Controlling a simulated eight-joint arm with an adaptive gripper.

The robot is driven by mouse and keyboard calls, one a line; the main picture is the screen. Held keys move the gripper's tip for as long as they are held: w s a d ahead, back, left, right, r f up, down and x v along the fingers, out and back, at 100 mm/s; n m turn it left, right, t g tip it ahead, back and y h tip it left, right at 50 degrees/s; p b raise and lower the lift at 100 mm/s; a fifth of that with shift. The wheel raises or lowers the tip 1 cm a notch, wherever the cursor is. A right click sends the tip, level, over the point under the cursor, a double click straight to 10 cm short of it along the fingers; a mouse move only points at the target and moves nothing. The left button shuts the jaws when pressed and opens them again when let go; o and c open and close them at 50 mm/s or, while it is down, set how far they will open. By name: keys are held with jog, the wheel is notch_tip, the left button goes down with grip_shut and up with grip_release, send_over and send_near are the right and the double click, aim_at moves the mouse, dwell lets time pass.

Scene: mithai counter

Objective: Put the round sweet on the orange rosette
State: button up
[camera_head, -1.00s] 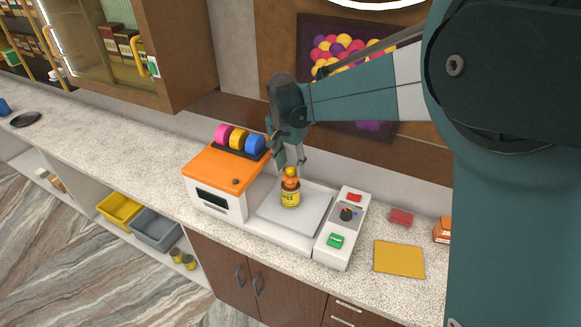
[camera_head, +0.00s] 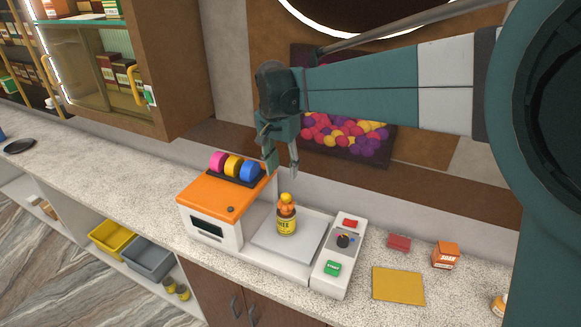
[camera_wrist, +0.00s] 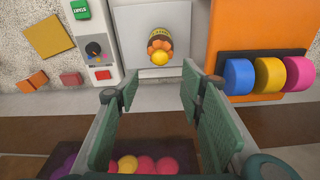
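A jar with a yellow label (camera_head: 286,226) stands on the pale square plate (camera_head: 262,238) of a white counter machine. An orange rosette-like cluster (camera_head: 287,210) sits on top of the jar. A small round yellow-orange sweet (camera_head: 285,197) rests on top of that cluster; it also shows in the wrist view (camera_wrist: 160,58). My gripper (camera_head: 281,174) is above the sweet, apart from it. In the wrist view its two fingers (camera_wrist: 158,95) are spread with nothing between them. The sweet hides part of the cluster in the wrist view.
An orange-topped box with pink, yellow and blue rollers (camera_head: 233,167) stands left of the plate. A control panel (camera_head: 340,258) stands right of it. A yellow mat (camera_head: 398,286), red block (camera_head: 399,243) and orange box (camera_head: 446,255) lie farther right. The counter's left stretch is mostly clear.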

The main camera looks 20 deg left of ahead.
jog(key=shift+d, duration=0.1)
dwell(0.7)
jog(key=s+d+r+t, duration=0.1)
jog(key=s+d+r, duration=0.1)
jog(key=d, duration=0.9)
jog(key=s+d+r+y, duration=0.1)
jog(key=d+r, duration=0.2)
jog(key=d, duration=0.8)
jog(key=s+d+r+t, duration=0.1)
jog(key=s+d+r, duration=0.1)
jog(key=d, duration=0.9)
jog(key=s+d+f+t, duration=0.2)
jog(key=s+d+f, duration=0.1)
jog(key=s+d, duration=0.6)
jog(key=s+d+f+n+t, duration=0.1)
jog(key=s+d+f, duration=0.3)
jog(key=s+d, duration=0.4)
jog(key=d, duration=0.6)
jog(key=shift+s+d+f+t+h, duration=0.2)
jog(key=shift+s+f+t+h, duration=0.05)
jog(key=shift+s+t+h, duration=0.15)
